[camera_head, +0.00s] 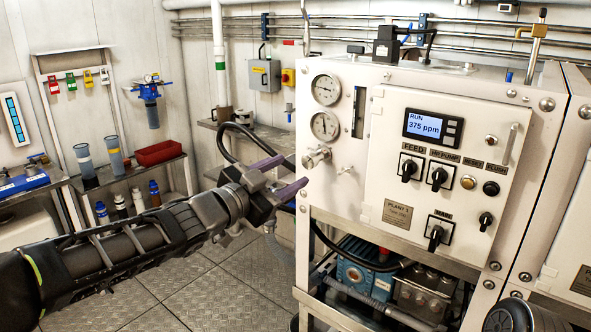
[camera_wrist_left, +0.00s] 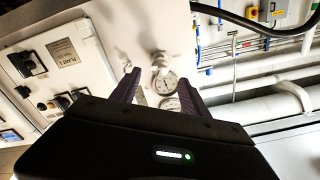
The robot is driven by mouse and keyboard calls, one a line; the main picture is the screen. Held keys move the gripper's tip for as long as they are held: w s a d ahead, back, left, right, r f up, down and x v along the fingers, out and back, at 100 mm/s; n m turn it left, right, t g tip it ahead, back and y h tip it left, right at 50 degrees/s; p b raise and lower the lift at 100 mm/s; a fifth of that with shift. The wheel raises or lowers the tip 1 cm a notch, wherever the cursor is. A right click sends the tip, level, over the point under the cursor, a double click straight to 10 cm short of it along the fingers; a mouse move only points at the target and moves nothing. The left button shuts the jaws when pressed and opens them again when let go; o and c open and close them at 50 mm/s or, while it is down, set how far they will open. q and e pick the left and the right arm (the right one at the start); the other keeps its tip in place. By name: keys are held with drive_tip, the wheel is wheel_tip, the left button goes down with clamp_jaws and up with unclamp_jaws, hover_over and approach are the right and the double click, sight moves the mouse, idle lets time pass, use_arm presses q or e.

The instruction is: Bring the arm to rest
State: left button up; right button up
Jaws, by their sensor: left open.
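My left arm (camera_head: 120,248) comes in from the left in the head view and reaches toward the front of the white watermaker cabinet (camera_head: 345,200). My left gripper (camera_head: 291,173) is open and empty, its two purple-grey fingers apart near the cabinet's left edge, just left of and below the metal valve knob (camera_head: 317,157). I cannot tell the exact gap to the cabinet. In the left wrist view the open fingers (camera_wrist_left: 158,82) point toward the cabinet, with a pressure gauge (camera_wrist_left: 163,80) seen between them. My right gripper is not in view.
The panel has two gauges (camera_head: 326,89), a display reading "RUN 375 ppm" (camera_head: 433,127) and several black rotary switches (camera_head: 439,178). A blue pump (camera_head: 362,275) sits below. Chequer-plate floor (camera_head: 225,296) is open below my arm.

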use_arm(q)
drive_tip(key=shift+a, duration=0.1)
idle(0.3)
drive_tip(key=s+a+f+n+g+y, duration=0.1)
drive_tip(key=s+f+n+g+y, duration=0.15)
drive_tip(key=f, duration=0.95)
drive_tip(key=s+f+n+g+y, duration=0.1)
drive_tip(key=f+n, duration=0.3)
drive_tip(key=f, duration=0.7)
drive_tip(key=s+a+f+n+g+y, duration=0.1)
drive_tip(key=s+f+n, duration=0.15)
drive_tip(key=f, duration=0.95)
drive_tip(key=s+f+n+g+y, duration=0.2)
drive_tip(key=s+f+n+g, duration=0.3)
drive_tip(key=s+f, duration=2.1)
drive_tip(key=s+g, duration=0.4)
drive_tip(key=shift+s+f, duration=0.25)
